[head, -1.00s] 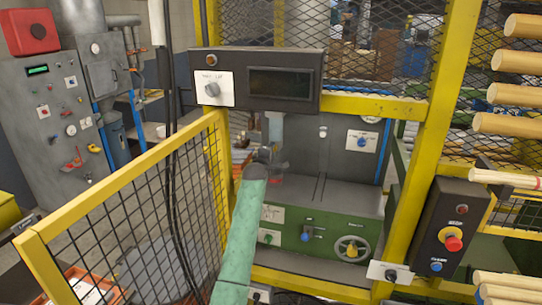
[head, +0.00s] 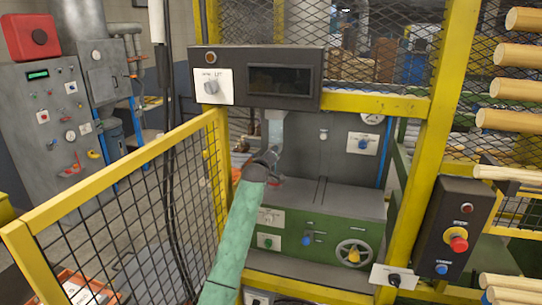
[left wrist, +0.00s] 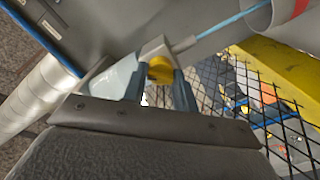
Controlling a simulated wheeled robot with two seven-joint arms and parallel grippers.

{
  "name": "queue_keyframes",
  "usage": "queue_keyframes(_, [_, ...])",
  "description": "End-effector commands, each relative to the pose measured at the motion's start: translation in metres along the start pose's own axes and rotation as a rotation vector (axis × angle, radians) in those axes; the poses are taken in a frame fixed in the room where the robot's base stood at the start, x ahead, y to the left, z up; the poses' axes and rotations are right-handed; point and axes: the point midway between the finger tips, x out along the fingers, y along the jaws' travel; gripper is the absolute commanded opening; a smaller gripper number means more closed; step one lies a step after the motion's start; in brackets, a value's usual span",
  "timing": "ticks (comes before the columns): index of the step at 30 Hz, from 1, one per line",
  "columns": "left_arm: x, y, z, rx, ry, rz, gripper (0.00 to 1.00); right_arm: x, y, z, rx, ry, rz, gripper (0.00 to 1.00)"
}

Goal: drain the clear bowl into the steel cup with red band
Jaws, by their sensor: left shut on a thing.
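The clear bowl (head: 275,131) hangs below the dark panel in the head view, pale and see-through. It also shows in the left wrist view (left wrist: 114,80), partly hidden. A pale fitting with a round yellow knob (left wrist: 160,68) is beside it, and a blue tube (left wrist: 220,26) runs from it towards the steel cup with red band (left wrist: 283,22), cut off at the top right. My left gripper (head: 272,156) is right under the bowl; in the wrist view its fingers (left wrist: 158,88) are on both sides of the yellow knob, shut on it. My right gripper is out of view.
A yellow mesh fence (head: 120,172) stands left of my left arm. A dark panel (head: 258,77) overhangs the bowl. A green machine front (head: 320,226) is below, and a yellow post (head: 425,150) with a button box (head: 452,235) is at right.

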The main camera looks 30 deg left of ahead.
Motion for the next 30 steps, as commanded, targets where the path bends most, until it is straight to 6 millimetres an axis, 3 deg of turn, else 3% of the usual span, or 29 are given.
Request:
queue_keyframes(17, [-0.0002, -0.0025, 0.0045, 0.035, -0.006, -0.004, 0.06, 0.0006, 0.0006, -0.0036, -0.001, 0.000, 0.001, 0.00])
queue_keyframes(18, [-0.0002, -0.0025, 0.0045, 0.035, -0.006, -0.004, 0.30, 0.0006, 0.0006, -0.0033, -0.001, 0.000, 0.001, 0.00])
queue_keyframes(21, [-0.0002, -0.0022, 0.0040, 0.035, -0.005, -0.003, 0.50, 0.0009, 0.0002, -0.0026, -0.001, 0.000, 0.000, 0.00])
queue_keyframes(30, [-0.0009, -0.0011, 0.0019, 0.034, -0.002, -0.001, 0.50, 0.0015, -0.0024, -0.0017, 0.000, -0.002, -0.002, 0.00])
